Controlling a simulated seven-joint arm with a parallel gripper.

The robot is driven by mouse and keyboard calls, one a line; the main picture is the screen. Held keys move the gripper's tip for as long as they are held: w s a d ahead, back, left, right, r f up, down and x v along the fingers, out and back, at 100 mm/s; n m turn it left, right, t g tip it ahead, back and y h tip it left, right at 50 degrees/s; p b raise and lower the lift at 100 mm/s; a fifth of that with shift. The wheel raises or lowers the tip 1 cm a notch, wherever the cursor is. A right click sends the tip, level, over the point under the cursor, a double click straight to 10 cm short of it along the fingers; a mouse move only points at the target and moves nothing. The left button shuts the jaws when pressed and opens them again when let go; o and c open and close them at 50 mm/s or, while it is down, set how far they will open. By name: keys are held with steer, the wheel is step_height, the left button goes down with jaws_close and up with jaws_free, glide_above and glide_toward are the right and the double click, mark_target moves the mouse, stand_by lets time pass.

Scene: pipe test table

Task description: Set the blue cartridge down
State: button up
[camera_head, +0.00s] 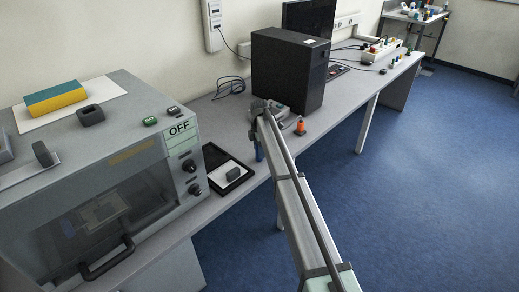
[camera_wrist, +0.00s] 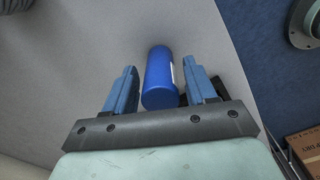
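The blue cartridge (camera_wrist: 160,80) is a blue cylinder with a white label strip, seen between the two blue fingers of my gripper (camera_wrist: 161,72) in the wrist view. A narrow gap shows on each side of it, so the fingers look open around it. The grey table top (camera_wrist: 85,60) lies beyond it; I cannot tell whether the cartridge touches it. In the head view my gripper (camera_head: 262,138) is over the bench near its front edge, and a small blue patch shows there that could be finger or cartridge.
A black computer tower (camera_head: 283,72) stands behind my gripper. A small orange cone (camera_head: 300,127) is just to its right. The bench's front edge is close.

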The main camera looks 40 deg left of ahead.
steer(key=shift+o, duration=0.2)
steer(key=shift+r, duration=0.15)
step_height(320, 180, up, 12)
steer(key=shift+r, duration=0.1)
stand_by(0.4)
